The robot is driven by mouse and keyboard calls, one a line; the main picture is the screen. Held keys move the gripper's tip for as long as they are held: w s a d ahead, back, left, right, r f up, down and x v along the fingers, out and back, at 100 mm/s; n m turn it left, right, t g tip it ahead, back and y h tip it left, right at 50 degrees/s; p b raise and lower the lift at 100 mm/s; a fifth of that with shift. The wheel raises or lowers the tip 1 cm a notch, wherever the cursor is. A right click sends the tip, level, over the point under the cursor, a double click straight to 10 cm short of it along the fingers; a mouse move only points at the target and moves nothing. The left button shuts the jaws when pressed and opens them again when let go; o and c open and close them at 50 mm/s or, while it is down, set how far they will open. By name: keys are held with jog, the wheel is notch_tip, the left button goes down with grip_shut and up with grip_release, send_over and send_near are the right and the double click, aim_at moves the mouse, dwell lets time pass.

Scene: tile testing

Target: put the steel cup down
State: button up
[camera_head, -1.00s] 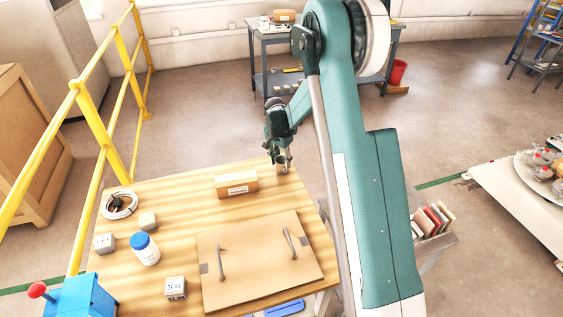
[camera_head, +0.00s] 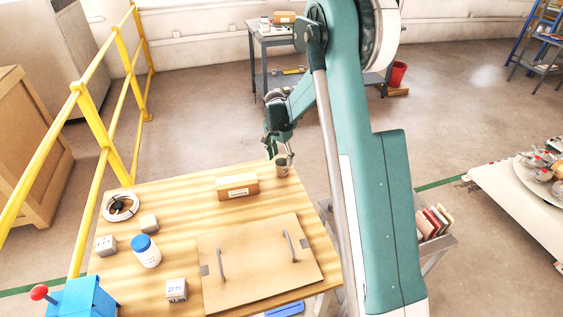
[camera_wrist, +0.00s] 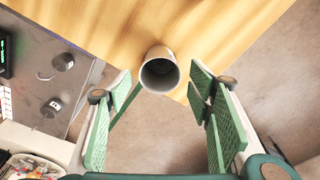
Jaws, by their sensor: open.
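The steel cup (camera_head: 282,170) stands upright at the far right corner of the wooden table (camera_head: 180,200), behind and right of a small cardboard box. In the wrist view the cup (camera_wrist: 160,70) shows its open mouth, close to the table's edge. My gripper (camera_head: 281,152) is above the cup in the head view. In the wrist view its green finger pads (camera_wrist: 160,108) are spread wide, one on each side below the cup in the picture, with clear gaps and no contact seen.
The cardboard box (camera_head: 237,186) is near the cup. A flat board with two handles (camera_head: 260,265), a blue-capped bottle (camera_head: 146,251), grey blocks (camera_head: 176,290) and a cable coil (camera_head: 121,207) occupy the table. A yellow railing (camera_head: 100,130) runs along the left.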

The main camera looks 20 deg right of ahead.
notch_tip(320, 180, up, 8)
jog(key=p, duration=0.1)
jog(key=shift+s+a, duration=0.25)
jog(key=shift+a, duration=0.15)
dwell(0.5)
jog(key=s+a+r+n+t, duration=0.2)
jog(key=s+r+n, duration=0.1)
jog(key=s+r, duration=0.8)
jog(key=s+a+r+n+t, duration=0.1)
jog(key=s+a+r+n, duration=0.15)
jog(key=s+r, duration=0.8)
jog(key=s+a+n+t, duration=0.1)
jog(key=s+n, duration=0.2)
jog(key=s, duration=1)
jog(key=s+a+n+t+y, duration=0.1)
jog(key=s+n+t, duration=0.1)
jog(key=s, duration=1.1)
jog(key=shift+n, duration=0.45)
